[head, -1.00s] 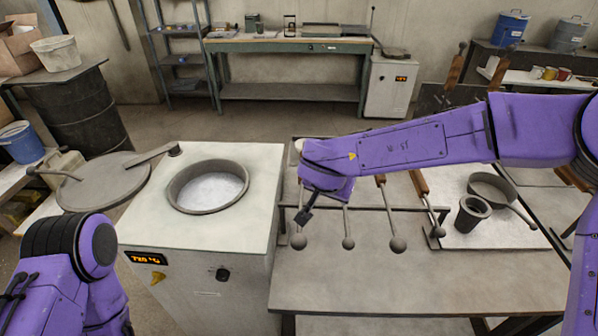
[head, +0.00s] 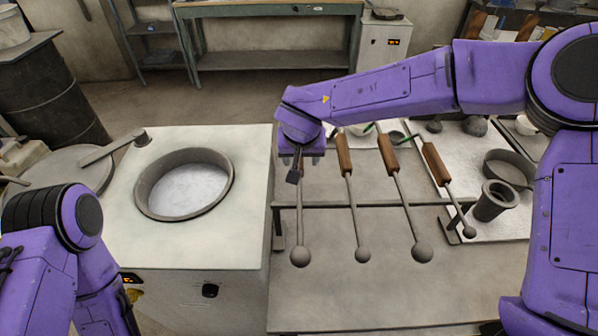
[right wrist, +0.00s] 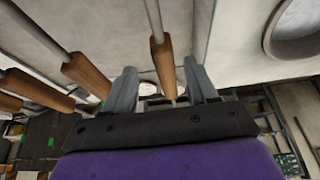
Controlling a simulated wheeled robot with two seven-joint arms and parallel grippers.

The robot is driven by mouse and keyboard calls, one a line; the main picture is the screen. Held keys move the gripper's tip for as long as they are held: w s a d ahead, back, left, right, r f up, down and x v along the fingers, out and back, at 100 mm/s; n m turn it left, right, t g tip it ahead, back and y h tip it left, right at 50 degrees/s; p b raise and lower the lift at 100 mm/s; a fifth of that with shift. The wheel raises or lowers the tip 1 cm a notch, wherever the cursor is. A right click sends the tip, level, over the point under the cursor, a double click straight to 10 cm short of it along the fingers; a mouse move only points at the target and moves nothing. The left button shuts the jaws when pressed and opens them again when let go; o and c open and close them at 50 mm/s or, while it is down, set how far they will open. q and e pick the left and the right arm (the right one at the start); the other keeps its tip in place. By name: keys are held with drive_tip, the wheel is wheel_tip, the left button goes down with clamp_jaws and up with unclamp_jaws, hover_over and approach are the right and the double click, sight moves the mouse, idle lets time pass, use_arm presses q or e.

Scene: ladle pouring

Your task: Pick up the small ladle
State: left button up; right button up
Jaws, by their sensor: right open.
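Several ladles with wooden handles, thin rods and round grey bowls lie in a row across a rack. The leftmost ladle (head: 300,256) has its handle under my right gripper. The second ladle (head: 362,254) has a smaller-looking bowl; the third ladle (head: 422,252) has a larger one. The fourth ladle (head: 469,231) also looks small. I cannot tell which is the small one by name. My right gripper (head: 298,174) is open. In the right wrist view, the leftmost ladle's handle (right wrist: 162,62) shows between the spread fingers, not gripped. My left gripper is out of view.
The furnace (head: 252,228) with its round crucible (head: 146,207) of bright melt stands left of the ladles. A dark cup-shaped mould (head: 493,203) and a pan (head: 510,168) are at the right. The front of the table (head: 360,300) is clear.

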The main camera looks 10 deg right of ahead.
drive_tip(key=x, duration=0.3)
drive_tip(key=w+x, duration=0.1)
drive_tip(key=x, duration=0.2)
drive_tip(key=shift+a+r+p, duration=0.15)
drive_tip(key=shift+r+p, duration=0.05)
drive_tip(key=shift+p, duration=0.1)
drive_tip(key=shift+s+r, duration=0.15)
drive_tip(key=shift+s, duration=0.1)
drive_tip(key=shift+w, duration=0.1)
clamp_jaws()
drive_tip(key=shift+r, duration=0.1)
